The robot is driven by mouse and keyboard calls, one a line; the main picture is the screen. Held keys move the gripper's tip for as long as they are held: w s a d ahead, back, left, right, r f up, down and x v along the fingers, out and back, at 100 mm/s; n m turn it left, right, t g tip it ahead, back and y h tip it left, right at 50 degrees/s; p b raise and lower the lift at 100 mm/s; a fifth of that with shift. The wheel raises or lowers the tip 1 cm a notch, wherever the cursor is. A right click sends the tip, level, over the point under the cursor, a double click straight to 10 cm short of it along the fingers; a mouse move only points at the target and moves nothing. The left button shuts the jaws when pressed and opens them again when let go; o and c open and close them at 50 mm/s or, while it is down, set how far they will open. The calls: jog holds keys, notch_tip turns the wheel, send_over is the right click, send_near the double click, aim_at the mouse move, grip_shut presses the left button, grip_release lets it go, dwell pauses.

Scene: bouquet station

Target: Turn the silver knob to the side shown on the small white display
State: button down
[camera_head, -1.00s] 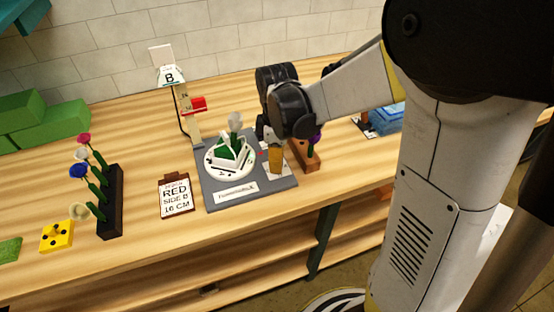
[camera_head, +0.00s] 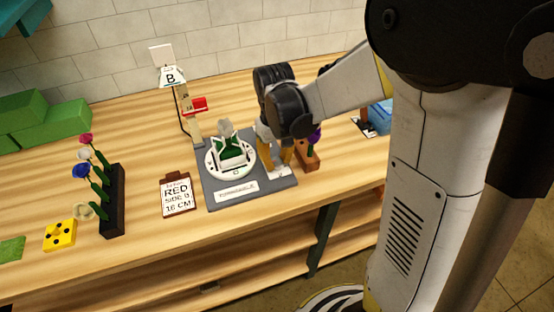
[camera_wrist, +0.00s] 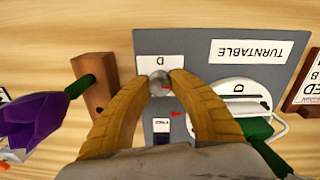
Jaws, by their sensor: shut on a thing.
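The silver knob (camera_wrist: 157,86) sits between my gripper's yellow fingertips (camera_wrist: 160,80) in the wrist view, and the gripper is shut on it. In the head view my gripper (camera_head: 277,170) reaches down to the right side of the grey turntable base (camera_head: 215,191); the knob is hidden there. The white round turntable (camera_head: 212,166) carries a green and white holder. A white sign (camera_head: 171,77) on a post behind it shows B.
A clipboard (camera_head: 178,195) left of the base reads RED, SIDE B, 16 CM. A wooden block with a purple flower (camera_head: 314,136) stands close right of my gripper. A dark rack (camera_head: 112,205) with flowers and a yellow block (camera_head: 59,235) are at the left.

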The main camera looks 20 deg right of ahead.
jog(key=m, duration=0.4)
jog(key=shift+m, duration=0.3)
jog(key=m, duration=0.4)
jog(key=shift+m, duration=0.3)
jog(key=m, duration=0.4)
jog(key=shift+m+p, duration=0.3)
jog(key=shift+m, duration=2.1)
jog(key=c, duration=1.1)
grip_release()
